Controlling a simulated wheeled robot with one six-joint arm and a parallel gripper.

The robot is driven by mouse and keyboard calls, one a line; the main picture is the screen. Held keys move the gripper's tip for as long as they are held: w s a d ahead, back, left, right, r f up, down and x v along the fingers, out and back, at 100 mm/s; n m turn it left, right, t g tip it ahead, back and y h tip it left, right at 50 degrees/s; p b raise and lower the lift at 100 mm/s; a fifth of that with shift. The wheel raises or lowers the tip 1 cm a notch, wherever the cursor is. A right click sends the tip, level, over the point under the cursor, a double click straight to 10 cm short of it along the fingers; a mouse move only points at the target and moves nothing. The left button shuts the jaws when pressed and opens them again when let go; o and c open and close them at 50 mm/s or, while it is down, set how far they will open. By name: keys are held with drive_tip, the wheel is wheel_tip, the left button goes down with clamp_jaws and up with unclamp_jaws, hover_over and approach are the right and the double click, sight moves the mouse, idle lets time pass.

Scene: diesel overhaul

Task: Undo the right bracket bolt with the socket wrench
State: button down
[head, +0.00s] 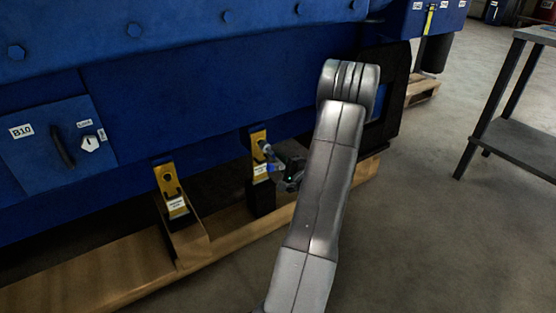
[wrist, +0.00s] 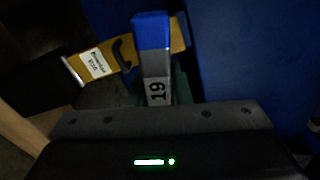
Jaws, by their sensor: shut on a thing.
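The right bracket (head: 259,137) is a yellow plate with a white label, low on the blue engine's side. It also shows in the wrist view (wrist: 126,52), tilted, with a dark curved part on it. My gripper (head: 285,172) is shut on the socket wrench (wrist: 154,62), which has a blue end and a grey section marked 19. In the head view the wrench (head: 268,152) reaches to the right bracket's face. The right bracket bolt cannot be made out; whether the socket sits on it is unclear. The left bracket (head: 168,184) shows a dark round bolt.
The blue engine casing (head: 200,100) fills the left and back, standing over wooden beams (head: 100,275). A panel marked B10 (head: 55,140) has a handle and a knob. A grey metal table (head: 520,145) stands at right. The floor between is clear.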

drive_tip(key=shift+r+m+p, duration=0.15)
drive_tip(key=shift+m+p, duration=0.75)
drive_tip(key=shift+m, duration=1.1)
drive_tip(key=m+p, duration=0.2)
drive_tip(key=m, duration=0.2)
drive_tip(key=m+p, duration=0.2)
drive_tip(key=m, duration=0.2)
drive_tip(key=shift+m, duration=0.3)
drive_tip(key=m+p, duration=0.2)
drive_tip(key=m, duration=0.2)
drive_tip(key=m+p, duration=0.2)
drive_tip(key=m, duration=0.2)
drive_tip(key=shift+h, duration=0.3)
drive_tip(key=m+p, duration=0.2)
drive_tip(key=m, duration=0.2)
drive_tip(key=shift+d+m, duration=0.1)
drive_tip(key=shift+m, duration=0.3)
drive_tip(key=m+p, duration=0.2)
drive_tip(key=m, duration=0.2)
drive_tip(key=shift+r, duration=0.1)
drive_tip(key=shift+m+p, duration=0.75)
drive_tip(key=shift+m, duration=1.35)
drive_tip(key=shift+w, duration=0.15)
